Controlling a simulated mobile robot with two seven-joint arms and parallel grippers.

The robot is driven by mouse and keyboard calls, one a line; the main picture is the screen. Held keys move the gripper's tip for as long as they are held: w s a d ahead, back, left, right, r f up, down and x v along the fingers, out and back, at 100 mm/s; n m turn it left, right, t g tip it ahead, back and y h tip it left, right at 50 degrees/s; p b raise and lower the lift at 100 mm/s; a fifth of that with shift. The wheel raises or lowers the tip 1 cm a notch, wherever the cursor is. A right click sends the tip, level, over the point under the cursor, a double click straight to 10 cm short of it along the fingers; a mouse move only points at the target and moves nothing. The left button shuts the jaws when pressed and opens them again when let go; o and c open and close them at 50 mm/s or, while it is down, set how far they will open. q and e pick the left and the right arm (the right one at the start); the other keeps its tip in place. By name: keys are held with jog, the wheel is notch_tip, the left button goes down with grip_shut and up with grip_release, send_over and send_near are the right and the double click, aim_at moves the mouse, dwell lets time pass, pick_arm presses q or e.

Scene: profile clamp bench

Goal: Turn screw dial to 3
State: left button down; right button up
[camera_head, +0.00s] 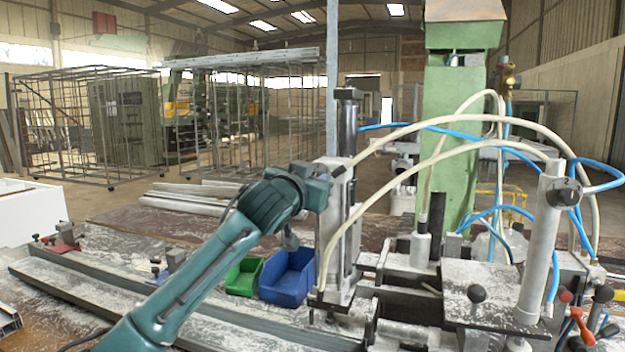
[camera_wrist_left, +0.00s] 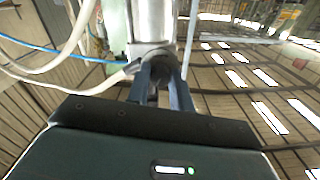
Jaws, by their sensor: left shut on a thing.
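The metal clamp column (camera_head: 336,235) stands upright at the middle of the bench. My left gripper (camera_head: 334,174) reaches it from the left, at the upper part of its side. In the left wrist view, the two fingers (camera_wrist_left: 161,88) are shut on a small dark screw dial (camera_wrist_left: 159,75) against the grey metal column (camera_wrist_left: 153,25). The fingers cover most of this dial, and no numbers on it can be read. A similar black dial (camera_head: 564,193) sits on the grey cylinder (camera_head: 540,235) at the right. My right gripper is not in view.
A blue bin (camera_head: 287,280) and a green bin (camera_head: 243,277) stand on the bench below my left arm. Pale and blue hoses (camera_head: 470,124) arch over the clamp bench to the right. A green machine column (camera_head: 447,150) rises behind.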

pick_arm(q)
jog(key=shift+m, duration=3.6)
jog(key=c, duration=1.2)
grip_release()
jog(key=shift+c, duration=0.2)
jog(key=shift+s, duration=0.1)
jog(key=b+v, duration=0.4)
jog(key=v, duration=0.9)
